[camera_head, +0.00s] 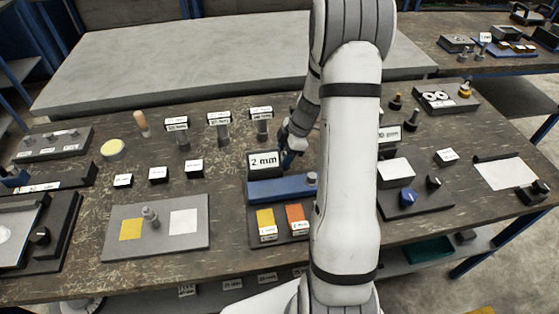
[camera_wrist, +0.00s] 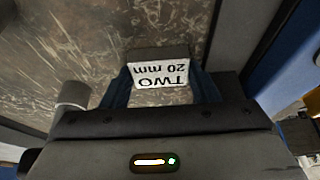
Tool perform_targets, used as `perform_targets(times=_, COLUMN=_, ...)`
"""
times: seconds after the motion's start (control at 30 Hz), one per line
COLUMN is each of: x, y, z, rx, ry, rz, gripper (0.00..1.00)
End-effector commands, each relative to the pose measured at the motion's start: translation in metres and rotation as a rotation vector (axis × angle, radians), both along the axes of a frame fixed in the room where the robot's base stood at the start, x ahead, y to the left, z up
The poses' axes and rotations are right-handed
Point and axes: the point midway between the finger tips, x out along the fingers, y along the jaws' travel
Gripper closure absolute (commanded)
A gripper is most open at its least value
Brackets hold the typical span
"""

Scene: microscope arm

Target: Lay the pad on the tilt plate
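My gripper (camera_head: 290,150) hangs over the middle of the bench, close behind the blue bar (camera_head: 262,188); my arm hides part of this area. In the wrist view its two fingers (camera_wrist: 160,88) flank a dark block (camera_wrist: 158,53) with a white label reading "TWO 20 mm", and appear to meet its sides. I cannot tell whether this block is the pad. A round pale yellow disc (camera_head: 112,150) lies at the back left. No plate is clearly marked as the tilt plate; a white-topped unit with a blue knob (camera_head: 407,197) stands right of my arm.
Three small labelled blocks (camera_head: 158,174) and several labelled posts (camera_head: 219,130) stand left of my gripper. A grey board (camera_head: 118,240) with yellow and white squares lies at the front left. A "2 mm" sign (camera_head: 263,160) stands by the blue bar. Bare bench shows around the posts.

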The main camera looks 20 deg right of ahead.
Motion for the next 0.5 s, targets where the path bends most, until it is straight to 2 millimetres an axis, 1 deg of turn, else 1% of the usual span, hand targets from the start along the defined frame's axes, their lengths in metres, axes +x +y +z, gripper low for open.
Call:
perform_targets(times=0.03, x=0.0001, y=0.0000, z=0.0002, rx=0.000, ry=0.000, rz=0.000, gripper=0.60)
perform_targets(times=0.3, x=0.0001, y=0.0000, z=0.0004, rx=0.000, ry=0.000, rz=0.000, gripper=0.82)
perform_targets(times=0.33, x=0.0005, y=0.0000, z=0.0010, rx=0.000, ry=-0.001, rz=0.001, gripper=0.82)
perform_targets(times=0.37, x=0.0005, y=0.0000, z=0.0010, rx=0.000, ry=-0.001, rz=0.001, gripper=0.87)
perform_targets(times=0.5, x=0.0004, y=0.0001, z=0.0012, rx=0.000, ry=-0.001, rz=0.001, gripper=0.87)
